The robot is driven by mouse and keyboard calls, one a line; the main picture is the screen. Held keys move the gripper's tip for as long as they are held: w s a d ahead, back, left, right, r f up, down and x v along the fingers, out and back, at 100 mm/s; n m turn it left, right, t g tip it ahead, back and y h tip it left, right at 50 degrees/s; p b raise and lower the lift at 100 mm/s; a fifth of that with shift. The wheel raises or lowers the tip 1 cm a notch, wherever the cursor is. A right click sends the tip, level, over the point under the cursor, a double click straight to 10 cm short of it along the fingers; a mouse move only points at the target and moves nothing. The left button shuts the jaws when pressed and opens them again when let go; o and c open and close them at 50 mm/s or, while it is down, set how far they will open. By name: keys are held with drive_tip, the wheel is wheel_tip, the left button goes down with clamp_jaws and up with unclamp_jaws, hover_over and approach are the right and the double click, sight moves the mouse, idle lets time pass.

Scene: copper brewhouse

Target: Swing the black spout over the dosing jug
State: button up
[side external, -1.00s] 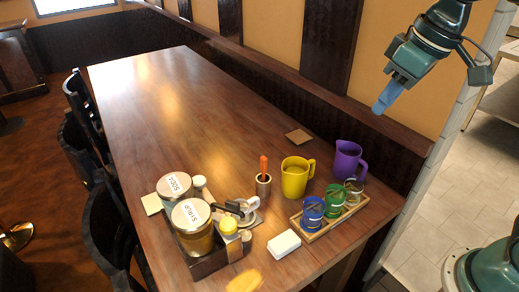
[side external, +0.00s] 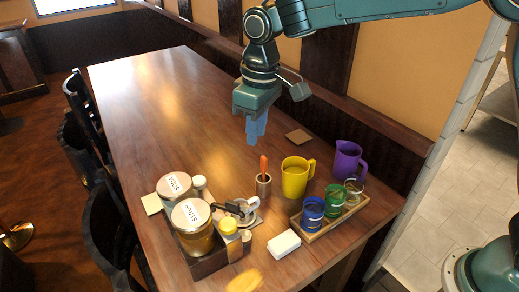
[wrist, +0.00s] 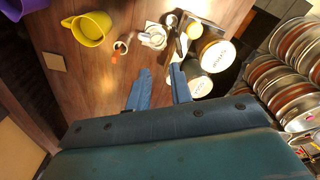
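A black spout (side external: 233,207) belongs to a small metal fitting (side external: 250,212) on the table, beside the labelled jars. The fitting also shows in the wrist view (wrist: 153,37). A yellow jug (side external: 295,178) with a handle stands to its right, and a purple jug (side external: 346,160) stands farther right. I cannot tell which is the dosing jug. The yellow jug also shows in the wrist view (wrist: 92,27). My gripper (wrist: 160,82) has its two blue fingers apart with nothing between them. It hangs above the table, behind the orange-handled tool's cup, clear of everything.
Jars marked SODA (side external: 175,186) and SYRUP (side external: 192,214) stand at the front left. A cup (side external: 263,185) holds an orange-handled tool. A wooden tray (side external: 335,218) holds blue and green mugs. A white box (side external: 284,243) lies at the front. The table's far half is bare.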

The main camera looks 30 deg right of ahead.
drive_tip(key=n, duration=0.1)
hover_over(232, 202)
wheel_tip(232, 202, down, 6)
drive_tip(key=shift+f+g, duration=0.15)
drive_tip(key=shift+g, duration=0.25)
drive_tip(key=shift+f, duration=0.1)
drive_tip(key=shift+f, duration=6.8)
clamp_jaws()
